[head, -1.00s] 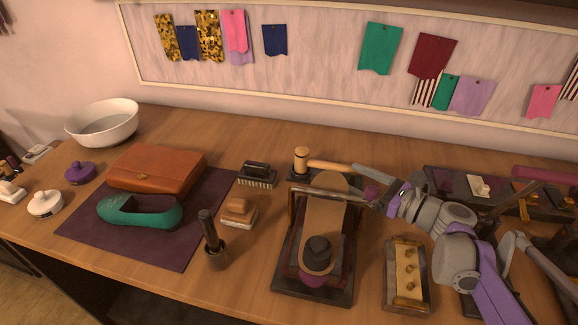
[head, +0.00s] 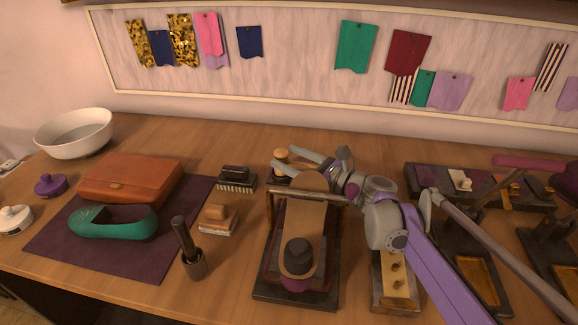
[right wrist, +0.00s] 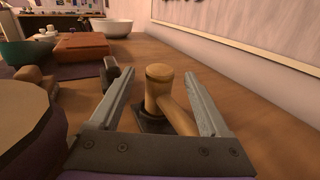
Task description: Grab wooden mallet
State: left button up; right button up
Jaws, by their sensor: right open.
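The wooden mallet (head: 281,154) stands at the back of the bench, behind the press-like tool. Its handle is largely hidden by my gripper in the head view. In the right wrist view the mallet's round pale head (right wrist: 159,84) and part of its handle (right wrist: 180,118) appear between my fingers, above a small dark base (right wrist: 150,125). My right gripper (head: 285,161) is open, with one finger on each side of the mallet in the right wrist view. I cannot tell whether either finger touches it. My left gripper is not in view.
The black press-like tool (head: 262,286) with a tan strap stands just in front. A dark brush (head: 236,179) and a wooden-handled block (head: 217,219) lie to the left. A brown leather case (head: 130,178) and white bowl (head: 75,133) are farther left. The wall board rises behind.

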jog(key=shift+w+a, duration=0.15)
jog(key=shift+a, duration=0.05)
grip_shut()
dwell(0.3)
jog(key=shift+r, duration=0.1)
